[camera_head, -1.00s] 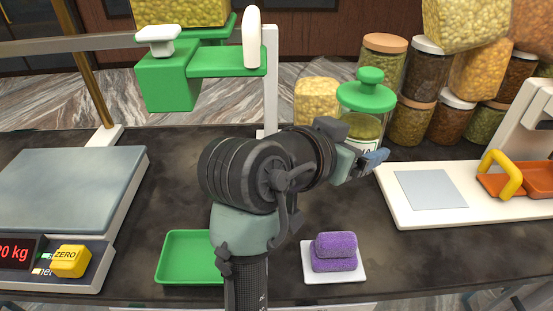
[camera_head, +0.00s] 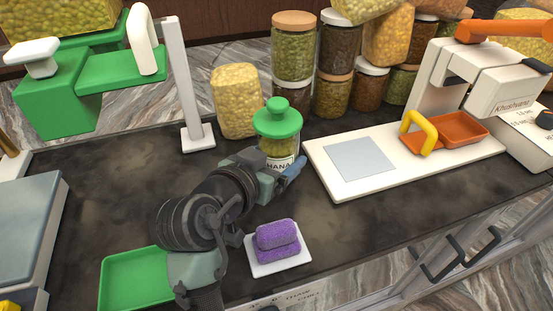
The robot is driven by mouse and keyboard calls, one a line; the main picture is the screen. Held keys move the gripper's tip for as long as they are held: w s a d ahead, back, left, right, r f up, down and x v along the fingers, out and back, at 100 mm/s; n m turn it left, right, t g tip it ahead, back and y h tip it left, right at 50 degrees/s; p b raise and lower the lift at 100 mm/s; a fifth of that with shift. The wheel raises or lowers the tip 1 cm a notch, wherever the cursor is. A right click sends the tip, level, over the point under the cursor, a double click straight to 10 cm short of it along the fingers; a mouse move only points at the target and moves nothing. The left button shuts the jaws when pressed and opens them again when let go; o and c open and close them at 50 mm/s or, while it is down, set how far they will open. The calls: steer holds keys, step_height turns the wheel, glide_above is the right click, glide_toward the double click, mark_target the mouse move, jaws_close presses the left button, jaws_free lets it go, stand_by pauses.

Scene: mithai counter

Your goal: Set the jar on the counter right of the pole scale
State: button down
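A glass jar (camera_head: 279,147) with a green knobbed lid and a partly readable label stands upright toward the back of the counter. It is just left of the white scale base. My gripper (camera_head: 285,176) is low at the front of the jar, its blue fingertip overlapping the jar's lower edge. Whether they touch, and how far the fingers are apart, I cannot tell. A platform scale (camera_head: 25,225) with a grey plate is cut off at the left edge. The counter (camera_head: 110,200) between that scale and my arm is partly bare.
A green tray (camera_head: 130,282) and purple blocks on a white plate (camera_head: 262,268) lie in front. A green machine (camera_head: 60,100) with a white post (camera_head: 180,85) stands back left. A pale container (camera_head: 236,100) and stacked jars (camera_head: 333,95) are behind. The white scale base (camera_head: 320,160) is right.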

steer(key=shift+f, duration=0.7)
